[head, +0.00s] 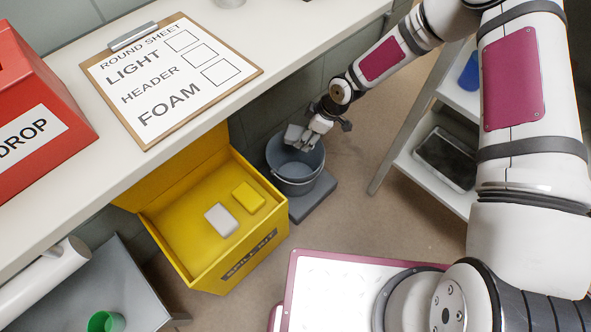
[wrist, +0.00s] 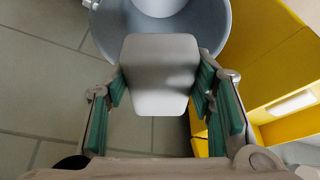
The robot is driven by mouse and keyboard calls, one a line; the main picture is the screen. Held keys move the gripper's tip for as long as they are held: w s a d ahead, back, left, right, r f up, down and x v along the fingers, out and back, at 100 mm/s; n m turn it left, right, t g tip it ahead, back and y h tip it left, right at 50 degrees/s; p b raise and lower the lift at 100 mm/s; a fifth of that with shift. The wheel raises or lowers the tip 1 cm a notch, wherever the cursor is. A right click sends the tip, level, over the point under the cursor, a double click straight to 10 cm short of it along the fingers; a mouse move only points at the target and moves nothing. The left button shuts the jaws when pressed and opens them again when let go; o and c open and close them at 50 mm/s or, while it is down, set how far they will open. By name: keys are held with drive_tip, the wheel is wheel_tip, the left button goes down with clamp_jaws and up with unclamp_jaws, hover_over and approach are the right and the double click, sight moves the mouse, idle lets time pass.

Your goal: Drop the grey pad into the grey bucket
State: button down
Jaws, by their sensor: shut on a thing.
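My gripper (head: 318,127) is shut on the grey pad (head: 296,134). In the wrist view the pad (wrist: 160,72) is a flat, rounded grey block held between the green-lined fingers of my gripper (wrist: 162,85). The grey bucket (head: 296,184) stands low beside the yellow bin, and the held pad is over its opening in the head view. In the wrist view the bucket (wrist: 218,22) lies beyond the pad, which hides part of its opening. The gap between pad and bucket rim is hard to judge.
A yellow spill kit bin (head: 180,215) stands open left of the bucket, holding a pale block (head: 222,219) and a yellow block (head: 248,197). A white counter (head: 200,110) carries a clipboard (head: 165,75) and red box (head: 35,125). A shelf unit (head: 410,150) stands to the right.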

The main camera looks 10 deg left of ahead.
drive_tip(key=shift+f+b, duration=0.9)
drive_tip(key=shift+f, duration=0.75)
drive_tip(key=c, duration=0.7)
unclamp_jaws()
drive_tip(key=v, duration=1.2)
